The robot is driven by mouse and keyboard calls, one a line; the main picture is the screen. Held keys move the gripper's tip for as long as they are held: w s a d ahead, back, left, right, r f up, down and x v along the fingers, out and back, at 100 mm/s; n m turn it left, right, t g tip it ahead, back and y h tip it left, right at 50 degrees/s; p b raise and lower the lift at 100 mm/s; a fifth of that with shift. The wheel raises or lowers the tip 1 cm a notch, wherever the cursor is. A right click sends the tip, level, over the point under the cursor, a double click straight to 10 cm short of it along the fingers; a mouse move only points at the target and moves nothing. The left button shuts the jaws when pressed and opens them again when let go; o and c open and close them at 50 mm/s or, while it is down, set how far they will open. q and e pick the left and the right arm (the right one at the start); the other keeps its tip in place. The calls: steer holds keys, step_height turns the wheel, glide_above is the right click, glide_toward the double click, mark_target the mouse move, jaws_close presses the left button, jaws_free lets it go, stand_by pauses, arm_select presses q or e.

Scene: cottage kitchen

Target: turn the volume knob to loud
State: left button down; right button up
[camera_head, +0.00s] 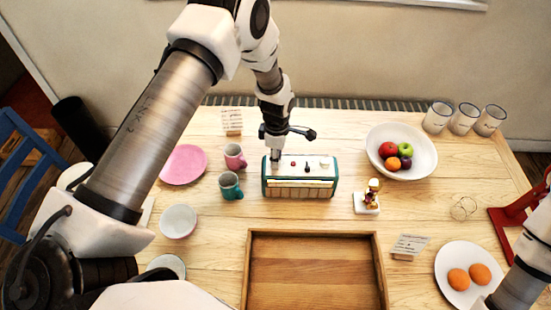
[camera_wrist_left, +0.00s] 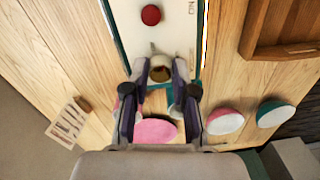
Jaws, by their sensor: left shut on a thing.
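A teal and white radio (camera_head: 300,188) stands on the wooden table, its pale top panel facing up. In the head view a red button (camera_head: 293,163) and a dark lever show on that panel. My left gripper (camera_head: 275,156) points down at the left end of the panel and hides the knob there. In the left wrist view a brass-coloured round knob (camera_wrist_left: 160,73) sits between the fingertips, and the gripper is shut on it. A small pale pointer shows beside the knob. The red button (camera_wrist_left: 151,15) is further along the panel. My right gripper is out of view.
Pink (camera_head: 235,156) and teal (camera_head: 230,186) mugs stand close left of the radio. A figurine (camera_head: 368,197) is close right. A wooden tray (camera_head: 379,272) lies in front. A fruit bowl (camera_head: 425,160) stands further right. A pink plate (camera_head: 184,165) lies left.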

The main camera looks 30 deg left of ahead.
arm_select(q)
steer(key=m+b, duration=0.1)
steer(key=m, duration=0.5)
steer(key=shift+f+b, duration=0.15)
steer(key=shift+b, duration=0.25)
steer(key=m+b, duration=0.1)
steer(key=m, duration=0.5)
steer(key=shift+d+m+y, duration=0.1)
steer(key=shift+m+y, duration=0.2)
steer(key=shift+m, duration=0.1)
steer(key=m, duration=0.6)
steer(key=shift+s+t, duration=0.15)
steer(key=shift+t, duration=0.15)
steer(key=m, duration=0.7)
